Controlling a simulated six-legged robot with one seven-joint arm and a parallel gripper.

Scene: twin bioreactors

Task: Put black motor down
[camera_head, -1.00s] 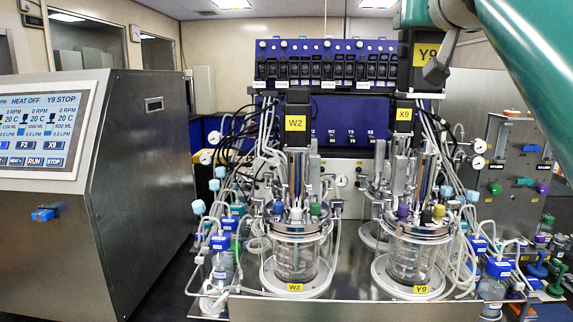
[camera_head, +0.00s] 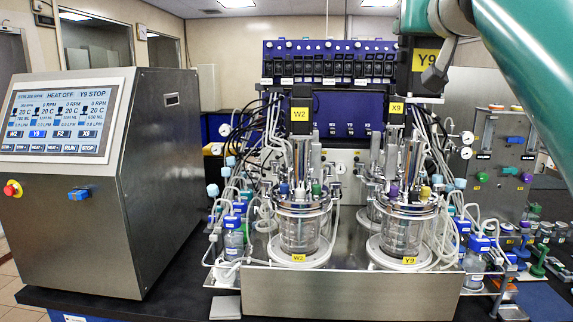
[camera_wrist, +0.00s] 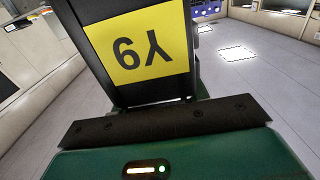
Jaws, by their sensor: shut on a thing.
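The black motor (camera_head: 425,72) with a yellow Y9 label is held up high at the upper right in the head view, in front of the back wall. It fills the upper middle of the wrist view (camera_wrist: 150,50), its label upside down there. My gripper (camera_head: 437,75) is shut on it; the fingers are mostly hidden. Two other black motors, labelled W2 (camera_head: 300,110) and X9 (camera_head: 396,110), stand upright on the bioreactors. The glass vessel labelled Y9 (camera_head: 403,235) stands front right, with no black motor on top. The vessel labelled W2 (camera_head: 299,230) stands front left.
A grey control cabinet (camera_head: 160,170) with a screen stands at left. Tubes and small bottles (camera_head: 473,262) crowd both sides of the vessels. A steel tray (camera_head: 345,293) runs along the front. Black bench top (camera_head: 110,300) is bare at front left.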

